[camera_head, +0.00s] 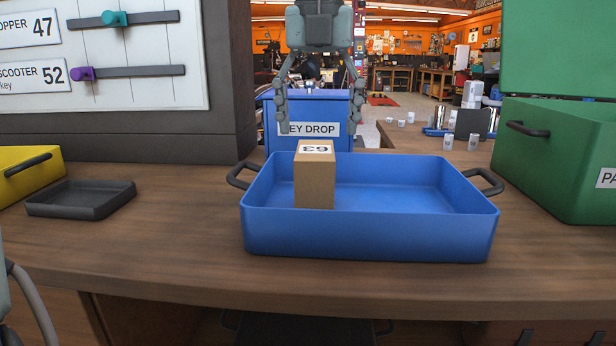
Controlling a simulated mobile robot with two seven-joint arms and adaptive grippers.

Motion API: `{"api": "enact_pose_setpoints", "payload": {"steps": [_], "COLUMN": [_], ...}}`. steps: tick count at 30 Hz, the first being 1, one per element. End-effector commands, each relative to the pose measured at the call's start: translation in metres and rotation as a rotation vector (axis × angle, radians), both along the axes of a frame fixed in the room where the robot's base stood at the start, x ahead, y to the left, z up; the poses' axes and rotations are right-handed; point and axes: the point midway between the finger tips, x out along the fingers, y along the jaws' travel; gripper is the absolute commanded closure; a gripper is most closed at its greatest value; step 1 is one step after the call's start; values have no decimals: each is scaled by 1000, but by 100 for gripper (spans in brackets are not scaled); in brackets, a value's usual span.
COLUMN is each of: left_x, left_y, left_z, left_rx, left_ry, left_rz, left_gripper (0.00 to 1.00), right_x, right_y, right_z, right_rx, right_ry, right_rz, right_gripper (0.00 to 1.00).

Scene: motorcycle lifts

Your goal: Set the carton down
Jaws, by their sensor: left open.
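The brown carton (314,184) stands upright in the left part of the blue tray (370,236). A white label with a number, seen upside down, is on its top. The tray's front wall hides the carton's foot. My left gripper (319,124) points down above and apparently beyond the carton, its two fingers spread wide on either side. Nothing is between the fingers, and they do not appear to touch the carton. My right gripper is not in view.
The tray has free room right of the carton. A blue key drop box (308,112) stands behind it. A black shallow tray (80,199) and a yellow bin (28,174) are at left. A green bin (556,165) is at right. The wooden counter (180,245) is clear in front.

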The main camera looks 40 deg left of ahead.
Motion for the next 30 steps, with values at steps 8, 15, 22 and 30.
{"api": "enact_pose_setpoints", "payload": {"steps": [8, 15, 22, 30], "left_x": [1, -3, -1, -1], "left_y": [2, 4, 5, 5], "left_z": [-29, -64, -78, -77], "left_rx": [-2, -3, -1, -1], "left_ry": [3, 4, -1, -1], "left_rz": [-1, 0, 1, 1], "left_gripper": [26, 26, 26, 41], "right_x": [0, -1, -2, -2], "right_y": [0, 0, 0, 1], "right_z": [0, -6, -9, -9], "right_rx": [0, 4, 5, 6], "right_ry": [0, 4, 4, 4], "right_rz": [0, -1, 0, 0], "right_gripper": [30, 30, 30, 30]}}
